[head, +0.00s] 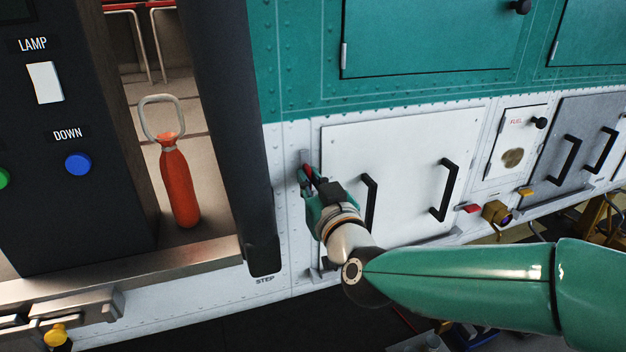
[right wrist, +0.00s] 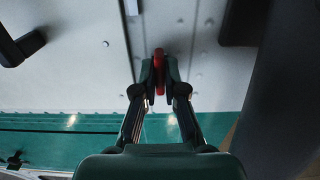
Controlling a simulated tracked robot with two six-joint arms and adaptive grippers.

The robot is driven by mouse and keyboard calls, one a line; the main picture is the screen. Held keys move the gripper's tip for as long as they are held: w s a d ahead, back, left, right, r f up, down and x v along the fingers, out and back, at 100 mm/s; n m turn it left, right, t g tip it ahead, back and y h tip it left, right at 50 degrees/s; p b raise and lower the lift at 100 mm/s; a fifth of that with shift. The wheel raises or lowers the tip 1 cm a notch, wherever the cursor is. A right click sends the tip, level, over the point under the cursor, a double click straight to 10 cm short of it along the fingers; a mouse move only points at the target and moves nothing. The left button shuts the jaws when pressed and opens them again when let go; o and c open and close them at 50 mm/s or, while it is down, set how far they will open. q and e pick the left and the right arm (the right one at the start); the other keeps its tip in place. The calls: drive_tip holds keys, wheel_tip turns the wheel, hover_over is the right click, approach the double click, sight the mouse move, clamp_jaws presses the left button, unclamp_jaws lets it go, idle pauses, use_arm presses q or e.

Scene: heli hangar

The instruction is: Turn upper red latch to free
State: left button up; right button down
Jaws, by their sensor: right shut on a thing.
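The upper red latch (head: 308,170) is at the upper left edge of a white panel (head: 395,150) with two black handles, on the side of the helicopter. My right gripper (head: 307,177) is at the latch and shut on it. In the right wrist view the red latch (right wrist: 159,70) stands between the two fingertips (right wrist: 159,80), its long side running in line with the fingers. The fingers hide part of the latch and its mount in the head view. My left gripper is not in view.
A dark upright post (head: 232,130) stands just left of the latch. An orange bottle-shaped thing (head: 179,185) with a metal loop stands in the opening beyond it. A second red latch (head: 467,208) is at the panel's right edge. Black handles (head: 369,200) stick out near my right wrist.

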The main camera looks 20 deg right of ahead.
drive_tip(key=shift+a+f, duration=0.1)
drive_tip(key=shift+f, duration=0.35)
drive_tip(key=c, duration=1.2)
unclamp_jaws()
drive_tip(key=shift+w, duration=0.1)
drive_tip(key=shift+c, duration=0.2)
drive_tip(key=shift+r, duration=0.2)
drive_tip(key=shift+r, duration=0.1)
drive_tip(key=s, duration=1.2)
drive_tip(key=shift+d, duration=0.3)
